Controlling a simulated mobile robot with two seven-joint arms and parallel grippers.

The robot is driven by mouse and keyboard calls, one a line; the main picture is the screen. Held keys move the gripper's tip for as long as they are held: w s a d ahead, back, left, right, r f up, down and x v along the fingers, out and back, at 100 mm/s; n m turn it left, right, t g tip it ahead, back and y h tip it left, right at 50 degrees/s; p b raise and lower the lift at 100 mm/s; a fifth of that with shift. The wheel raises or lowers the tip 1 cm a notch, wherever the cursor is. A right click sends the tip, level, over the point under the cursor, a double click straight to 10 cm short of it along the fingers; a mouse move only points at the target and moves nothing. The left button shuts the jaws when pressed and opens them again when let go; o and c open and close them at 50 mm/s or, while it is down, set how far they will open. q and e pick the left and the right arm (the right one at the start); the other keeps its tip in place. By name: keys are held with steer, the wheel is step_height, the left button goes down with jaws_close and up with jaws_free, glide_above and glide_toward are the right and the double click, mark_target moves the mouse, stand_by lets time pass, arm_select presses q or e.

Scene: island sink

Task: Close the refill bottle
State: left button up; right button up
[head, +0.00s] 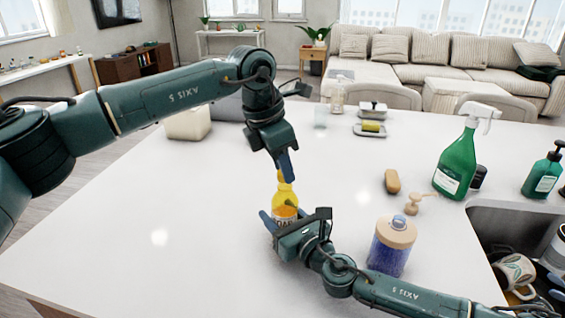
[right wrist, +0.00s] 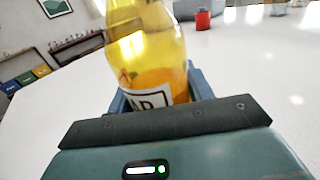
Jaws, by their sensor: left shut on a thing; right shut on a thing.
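The refill bottle (head: 285,208) is yellow and clear, with amber liquid and a white label. It stands upright on the white counter. My right gripper (head: 284,223) is shut around its lower body. The right wrist view shows the bottle (right wrist: 150,55) between the blue fingers, its top out of frame. My left gripper (head: 287,165) points down at the bottle's top, fingers shut.
A blue-purple dispenser (head: 391,252) with a tan top stands right of my right gripper. A tan pump head (head: 412,204) and a tan brush (head: 392,181) lie behind it. A green spray bottle (head: 457,160) stands by the sink (head: 487,222). The counter's left side is clear.

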arm_select(q)
steer(key=shift+f, duration=0.6)
steer(key=m+g, duration=0.1)
steer(key=m, duration=0.3)
steer(key=shift+w+m, duration=0.15)
steer(key=shift+m, duration=0.15)
steer(key=m+g, duration=0.1)
steer(key=m, duration=0.2)
steer(key=shift+d+m, duration=0.1)
steer(key=shift+m, duration=0.3)
steer(key=m, duration=0.2)
steer(key=m+g, duration=0.1)
steer(key=m, duration=0.2)
steer(key=shift+w+d+g+y, duration=0.1)
steer(key=shift+w+g+y, duration=0.05)
steer(key=shift+g+y, duration=0.2)
steer(key=m, duration=0.3)
steer(key=m+y, duration=0.1)
steer(key=m, duration=0.2)
steer(key=shift+g+y, duration=0.25)
steer(key=o, duration=0.9)
steer(key=shift+c, duration=0.2)
